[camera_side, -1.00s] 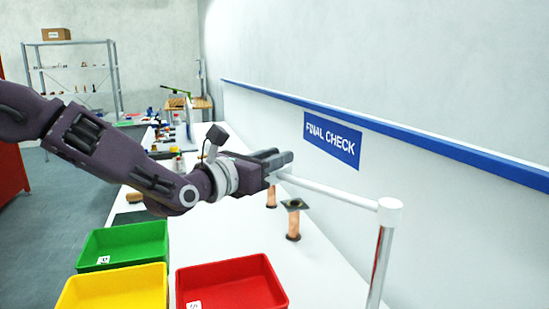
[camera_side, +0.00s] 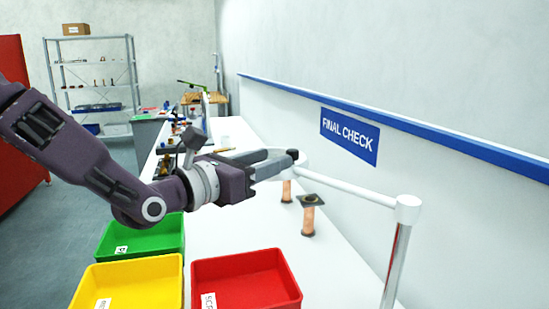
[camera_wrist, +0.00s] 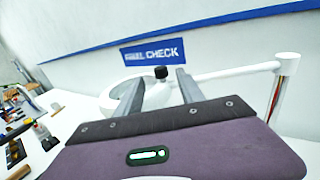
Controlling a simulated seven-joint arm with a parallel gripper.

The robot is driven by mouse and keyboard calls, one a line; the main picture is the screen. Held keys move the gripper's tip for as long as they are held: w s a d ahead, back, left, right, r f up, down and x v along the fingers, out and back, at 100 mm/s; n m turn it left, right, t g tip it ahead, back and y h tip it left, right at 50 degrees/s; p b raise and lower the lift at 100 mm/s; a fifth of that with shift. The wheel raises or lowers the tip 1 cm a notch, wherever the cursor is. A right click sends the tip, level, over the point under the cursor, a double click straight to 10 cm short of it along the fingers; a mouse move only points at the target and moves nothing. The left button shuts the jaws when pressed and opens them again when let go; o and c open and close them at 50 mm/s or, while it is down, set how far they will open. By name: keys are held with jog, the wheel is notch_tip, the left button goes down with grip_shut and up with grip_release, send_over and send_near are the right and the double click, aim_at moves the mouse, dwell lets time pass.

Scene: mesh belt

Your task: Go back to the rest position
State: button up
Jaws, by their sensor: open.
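My gripper (camera_side: 277,163) is above the white bench, level with a white rail on a post. In the wrist view my gripper (camera_wrist: 160,85) shows two grey fingers standing apart with nothing held between them. Behind the fingers is a white ring (camera_wrist: 113,100) at the end of the rail, with a small black knob (camera_wrist: 161,72) seen between the fingertips. The fingers partly hide the ring in the side view.
A white rail (camera_side: 350,188) on a metal post (camera_side: 396,262) runs close to my gripper. Copper-coloured pieces (camera_side: 308,220) stand on the bench below. Red (camera_side: 245,285), yellow (camera_side: 130,283) and green (camera_side: 142,238) bins are in front. A wall with a blue "FINAL CHECK" sign (camera_side: 349,135) is behind.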

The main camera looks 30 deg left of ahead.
jog(key=s+a+r+n+y, duration=0.25)
jog(key=a+n+y, duration=0.4)
jog(key=a, duration=0.45)
jog(key=s+a+f+n+g+y, duration=0.3)
jog(key=s+a+n+g, duration=0.1)
jog(key=s+a+n, duration=0.45)
jog(key=s+a+f+n+g+y, duration=0.3)
jog(key=s+a+n+g+y, duration=0.1)
jog(key=s+a+n, duration=0.4)
jog(key=s+d+f+n+g+h, duration=0.2)
jog(key=s+d+f+n, duration=0.1)
jog(key=s+n, duration=0.25)
jog(key=s+d+f+n+g+h, duration=0.1)
jog(key=s+d+f+n+g, duration=0.1)
jog(key=s+f+n, duration=0.3)
jog(key=s+d+r+n+h, duration=0.1)
jog(key=s+d+n+h, duration=0.4)
jog(key=d, duration=0.5)
jog(key=shift+d+r+h, duration=0.35)
jog(key=shift+h, duration=0.2)
